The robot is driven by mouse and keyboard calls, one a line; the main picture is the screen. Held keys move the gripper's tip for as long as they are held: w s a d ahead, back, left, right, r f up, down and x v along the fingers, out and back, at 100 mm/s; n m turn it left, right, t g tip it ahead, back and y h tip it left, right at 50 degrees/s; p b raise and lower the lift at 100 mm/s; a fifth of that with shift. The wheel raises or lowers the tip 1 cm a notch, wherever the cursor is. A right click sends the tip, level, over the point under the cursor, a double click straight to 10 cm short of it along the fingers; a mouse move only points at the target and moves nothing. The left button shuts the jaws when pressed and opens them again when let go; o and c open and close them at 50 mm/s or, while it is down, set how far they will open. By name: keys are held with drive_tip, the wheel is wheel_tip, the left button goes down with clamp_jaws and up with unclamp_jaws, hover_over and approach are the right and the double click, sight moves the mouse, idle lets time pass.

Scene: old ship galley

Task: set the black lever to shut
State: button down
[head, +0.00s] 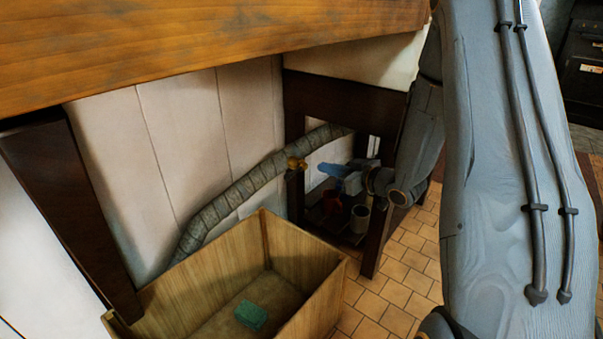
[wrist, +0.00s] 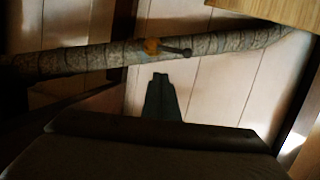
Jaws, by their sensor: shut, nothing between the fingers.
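The black lever (wrist: 176,50) sits on a brass valve body (wrist: 151,46) on a wrapped pipe (wrist: 90,58). In the wrist view it points right, roughly along the pipe, with a rounded knob at its end. In the head view the brass valve (head: 296,163) shows at the pipe, but the lever is too small to make out. My gripper (wrist: 160,76) is shut and empty, its tip just below the lever in the wrist view; I cannot tell the depth gap. In the head view my gripper (head: 324,168) is right of the valve.
A wooden crate (head: 190,277) with a green block (head: 251,314) stands below the pipe. A wooden counter (head: 200,35) overhangs above. A dark post (head: 70,205) stands left. A red pot (head: 332,203) and a pale can (head: 359,218) stand under my gripper.

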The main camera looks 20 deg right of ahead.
sight(302, 169)
drive_tip(key=w+a+f+y+b, duration=0.1)
drive_tip(key=w+a, duration=0.1)
drive_tip(key=w+a+f+y+b, duration=0.1)
drive_tip(key=w+a+b, duration=0.1)
drive_tip(key=w+a+f+y+b, duration=0.1)
drive_tip(key=w+a, duration=0.1)
drive_tip(key=shift+w+a+f+n+t, duration=0.1)
drive_tip(key=shift+w+f+n+t, duration=0.1)
drive_tip(key=shift+w+n+t, duration=0.15)
drive_tip(key=shift+f+b, duration=0.35)
drive_tip(key=shift+f, duration=0.1)
idle(0.4)
